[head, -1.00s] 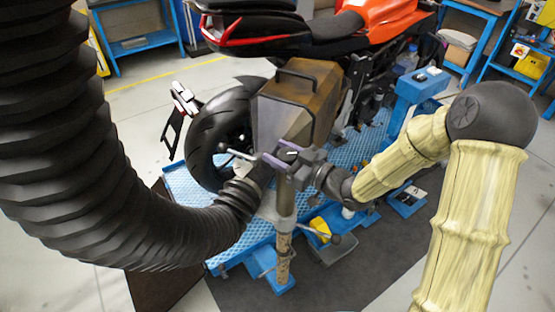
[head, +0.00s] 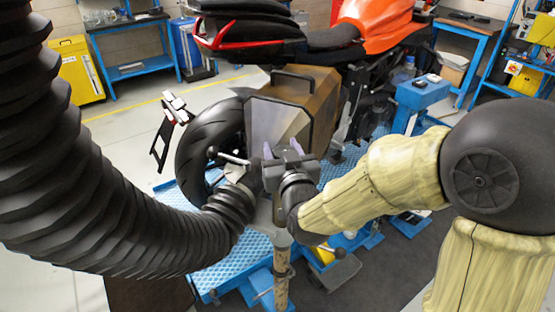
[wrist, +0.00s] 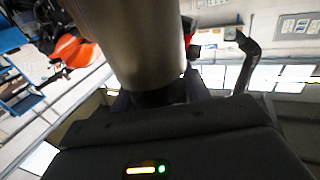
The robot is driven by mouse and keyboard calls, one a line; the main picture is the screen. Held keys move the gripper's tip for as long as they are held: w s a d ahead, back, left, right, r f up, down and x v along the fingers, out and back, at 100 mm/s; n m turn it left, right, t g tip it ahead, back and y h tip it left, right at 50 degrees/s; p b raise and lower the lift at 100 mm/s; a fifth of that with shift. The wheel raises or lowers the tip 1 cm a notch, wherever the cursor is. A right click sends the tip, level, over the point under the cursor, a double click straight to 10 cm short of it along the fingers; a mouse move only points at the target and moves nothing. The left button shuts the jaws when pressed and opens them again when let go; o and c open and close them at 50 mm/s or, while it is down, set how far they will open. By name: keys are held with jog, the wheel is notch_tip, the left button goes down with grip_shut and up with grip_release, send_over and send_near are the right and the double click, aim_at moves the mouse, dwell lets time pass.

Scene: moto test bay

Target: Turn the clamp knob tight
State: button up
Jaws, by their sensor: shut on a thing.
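The fingertips point up and away. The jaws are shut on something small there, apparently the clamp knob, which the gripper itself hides. A thin bar handle (head: 228,156) sticks out left of the gripper, by the hose end. A metal post (head: 281,245) stands below the gripper.
The orange motorcycle (head: 372,25) stands on a blue lift platform (head: 225,265), its rear tyre (head: 200,140) left of the silencer. A blue stand (head: 424,92) is on the right. The hose fills the left side. Open floor shows at far left.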

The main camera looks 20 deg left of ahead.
jog(key=m+t+h+b, duration=0.1)
jog(key=m+h, duration=0.1)
jog(key=h, duration=0.1)
jog(key=m+t+h+b, duration=0.1)
jog(key=m+h, duration=0.1)
jog(key=shift+d+h+b, duration=0.2)
jog(key=shift+h+b, duration=0.15)
jog(key=shift+h, duration=0.05)
jog(key=m+h, duration=0.1)
jog(key=h, duration=0.1)
jog(key=m+h, duration=0.2)
jog(key=h, duration=0.1)
jog(key=d+m+h, duration=0.1)
jog(key=m+h, duration=0.1)
jog(key=h, duration=0.1)
jog(key=shift+r+g+p, duration=0.1)
jog(key=shift+g+p, duration=0.2)
jog(key=shift+p, duration=0.05)
jog(key=o, duration=1)
jog(key=v, duration=0.5)
jog(key=b+v, duration=0.1)
jog(key=v, duration=1.1)
jog(key=shift+s+a+b, duration=0.1)
jog(key=shift+a+b, duration=0.2)
jog(key=shift+b, duration=0.05)
